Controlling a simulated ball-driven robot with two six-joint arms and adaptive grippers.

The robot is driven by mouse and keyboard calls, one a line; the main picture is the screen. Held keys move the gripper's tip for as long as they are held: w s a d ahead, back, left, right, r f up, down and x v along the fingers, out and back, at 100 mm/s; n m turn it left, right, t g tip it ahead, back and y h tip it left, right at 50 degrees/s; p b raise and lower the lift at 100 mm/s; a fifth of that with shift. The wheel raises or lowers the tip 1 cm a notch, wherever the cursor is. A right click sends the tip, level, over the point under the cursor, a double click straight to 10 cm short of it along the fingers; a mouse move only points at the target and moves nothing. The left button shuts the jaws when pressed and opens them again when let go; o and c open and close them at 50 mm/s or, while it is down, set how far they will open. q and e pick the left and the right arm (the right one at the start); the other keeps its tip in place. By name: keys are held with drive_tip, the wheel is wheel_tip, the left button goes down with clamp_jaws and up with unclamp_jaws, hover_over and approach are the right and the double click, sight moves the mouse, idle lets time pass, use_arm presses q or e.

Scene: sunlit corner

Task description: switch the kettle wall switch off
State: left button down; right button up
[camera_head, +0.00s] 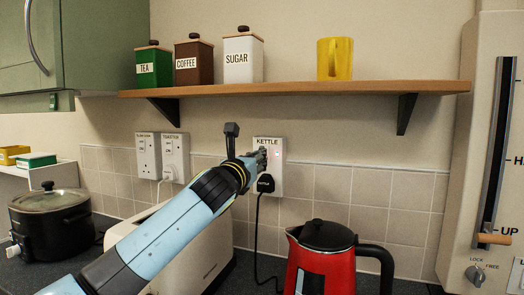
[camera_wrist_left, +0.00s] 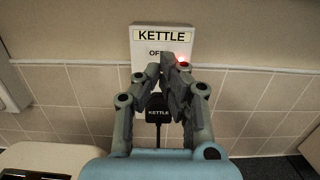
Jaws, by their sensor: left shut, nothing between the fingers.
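The white kettle switch plate (camera_head: 277,172) is on the tiled wall below the shelf, labelled KETTLE. In the left wrist view the plate (camera_wrist_left: 145,50) shows the label, part of the word OFF and a red glow at its right side. My left gripper (camera_head: 262,156) is shut and empty, its fingertips in front of the plate. In the left wrist view the gripper (camera_wrist_left: 163,68) covers the rocker, so its position is hidden. I cannot tell whether the fingertips touch it. A black plug (camera_head: 266,183) labelled KETTLE sits in the plate's lower part. My right gripper is not in view.
A red kettle (camera_head: 335,262) stands on the counter below and right, with a black cord near it. A white toaster (camera_head: 185,250) is under my left arm. Two other sockets (camera_head: 148,155) are left. A wooden shelf (camera_head: 300,88) with canisters is above.

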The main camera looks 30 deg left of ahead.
use_arm(q)
drive_tip(key=shift+x, duration=1.8)
